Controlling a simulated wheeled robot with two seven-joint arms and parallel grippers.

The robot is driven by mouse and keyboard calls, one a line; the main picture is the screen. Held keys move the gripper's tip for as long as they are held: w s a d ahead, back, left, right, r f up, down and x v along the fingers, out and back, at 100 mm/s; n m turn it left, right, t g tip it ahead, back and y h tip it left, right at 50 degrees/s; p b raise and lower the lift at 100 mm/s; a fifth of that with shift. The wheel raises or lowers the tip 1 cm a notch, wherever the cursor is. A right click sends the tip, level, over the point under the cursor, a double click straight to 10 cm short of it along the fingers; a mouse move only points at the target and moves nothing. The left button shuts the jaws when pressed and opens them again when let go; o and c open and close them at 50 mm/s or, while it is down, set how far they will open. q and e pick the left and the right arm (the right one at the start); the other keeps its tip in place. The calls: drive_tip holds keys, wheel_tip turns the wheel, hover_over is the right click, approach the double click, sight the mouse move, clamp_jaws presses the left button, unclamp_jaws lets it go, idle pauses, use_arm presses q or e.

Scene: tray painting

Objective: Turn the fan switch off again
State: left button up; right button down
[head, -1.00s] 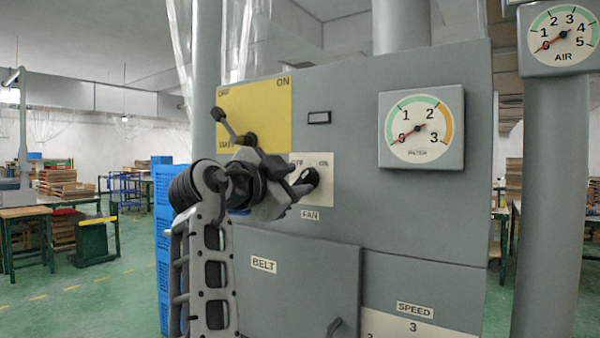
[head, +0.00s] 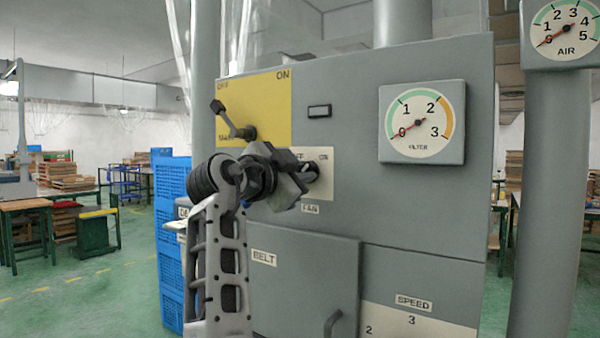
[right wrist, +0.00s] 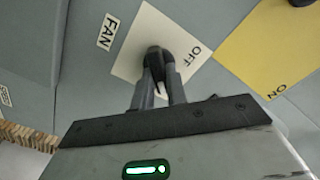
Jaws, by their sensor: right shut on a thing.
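The fan switch (head: 312,172) is a dark knob on a white plate marked OFF and ON, above the FAN label (head: 310,208) on the grey cabinet. In the head view my right gripper (head: 306,175) reaches it from the left and hides part of the plate. In the right wrist view the knob (right wrist: 157,55) sits between the fingertips of my right gripper (right wrist: 158,72), which is shut on it. The OFF word shows beside the knob there; ON is hidden or out of view. My left gripper is not in view.
A black-knobbed lever (head: 230,120) on a yellow OFF/ON plate (head: 262,100) stands close above my right arm. A FILTER gauge (head: 421,123) is to the right, its needle near 0. Below are a BELT door (head: 300,290) and a SPEED scale (head: 415,318). Blue crates (head: 172,230) stand left.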

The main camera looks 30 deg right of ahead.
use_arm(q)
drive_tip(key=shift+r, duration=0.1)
use_arm(e)
drive_tip(key=shift+r+n+p, duration=0.1)
drive_tip(key=shift+n+p, duration=0.4)
drive_tip(key=shift+n, duration=0.6)
drive_tip(key=n+p, duration=0.1)
drive_tip(key=n, duration=0.2)
drive_tip(key=shift+w+p, duration=0.1)
drive_tip(key=shift+p, duration=0.2)
drive_tip(key=n+p, duration=0.1)
drive_tip(key=n, duration=0.2)
use_arm(q)
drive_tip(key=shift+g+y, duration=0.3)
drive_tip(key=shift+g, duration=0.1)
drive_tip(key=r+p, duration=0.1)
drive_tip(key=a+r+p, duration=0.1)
drive_tip(key=p, duration=0.1)
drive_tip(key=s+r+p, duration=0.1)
drive_tip(key=p, duration=0.1)
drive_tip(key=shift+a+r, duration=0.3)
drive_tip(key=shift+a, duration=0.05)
use_arm(e)
drive_tip(key=n, duration=0.9)
drive_tip(key=shift+w+a+n, duration=0.15)
drive_tip(key=shift+w+n, duration=0.1)
drive_tip(key=shift+n, duration=0.05)
